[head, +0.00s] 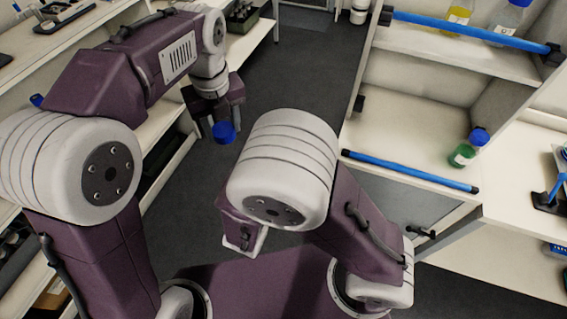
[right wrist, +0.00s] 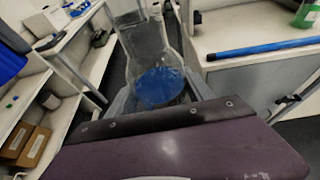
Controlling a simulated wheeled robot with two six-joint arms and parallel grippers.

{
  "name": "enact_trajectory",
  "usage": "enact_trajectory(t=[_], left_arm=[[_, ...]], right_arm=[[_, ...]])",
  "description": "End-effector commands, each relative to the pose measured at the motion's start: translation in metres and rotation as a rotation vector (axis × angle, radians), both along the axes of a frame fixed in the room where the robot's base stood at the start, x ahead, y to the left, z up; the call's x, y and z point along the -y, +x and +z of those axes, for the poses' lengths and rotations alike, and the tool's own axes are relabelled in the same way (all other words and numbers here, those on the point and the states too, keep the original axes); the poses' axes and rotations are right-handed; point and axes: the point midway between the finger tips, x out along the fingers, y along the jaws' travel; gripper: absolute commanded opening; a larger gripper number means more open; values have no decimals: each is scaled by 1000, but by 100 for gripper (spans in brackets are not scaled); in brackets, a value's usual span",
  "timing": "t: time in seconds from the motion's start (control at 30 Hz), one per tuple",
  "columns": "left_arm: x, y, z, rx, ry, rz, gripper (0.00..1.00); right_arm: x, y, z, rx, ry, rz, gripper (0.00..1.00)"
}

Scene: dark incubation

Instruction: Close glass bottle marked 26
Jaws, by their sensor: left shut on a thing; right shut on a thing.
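My left gripper (head: 222,112) points down over the aisle, shut on a blue cap (head: 224,133). My right gripper (right wrist: 160,97) shows in the right wrist view, shut on a clear glass bottle (right wrist: 150,45). The bottle is between the fingers and reaches toward the top of the view. A blue patch shows at its near end; I cannot tell whether this is liquid or another part. No number on it can be read. In the head view my right arm hides the right gripper and the bottle. The cap and the bottle are apart.
At the right, a shelf unit (head: 392,133) with blue rails (head: 410,171) holds a green-filled bottle with a blue cap (head: 468,148). More bottles stand on its upper shelf, including a yellow one (head: 457,17). Shelves line the left. The dark floor (head: 285,75) between is clear.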

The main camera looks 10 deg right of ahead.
Motion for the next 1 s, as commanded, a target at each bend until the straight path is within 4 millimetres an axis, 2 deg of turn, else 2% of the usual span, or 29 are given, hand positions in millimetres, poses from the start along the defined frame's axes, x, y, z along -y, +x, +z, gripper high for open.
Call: enact_trajectory(t=[0.03,0.2,0.3,0.4,0.6,1.0], left_arm=[[17,-2,12,4,-3,-69,10],[73,-15,45,0,-1,-226,10],[99,-27,56,0,0,-297,10],[117,-42,59,-2,1,-353,10],[131,-54,60,-1,1,-398,10],[131,-54,54,-2,1,-397,10]], right_arm=[[0,0,1,1,0,0,0],[0,0,1,1,0,0,0],[0,0,1,1,0,0,0],[0,0,1,1,0,0,0],[0,0,1,1,0,0,0],[0,0,1,1,0,0,0]])
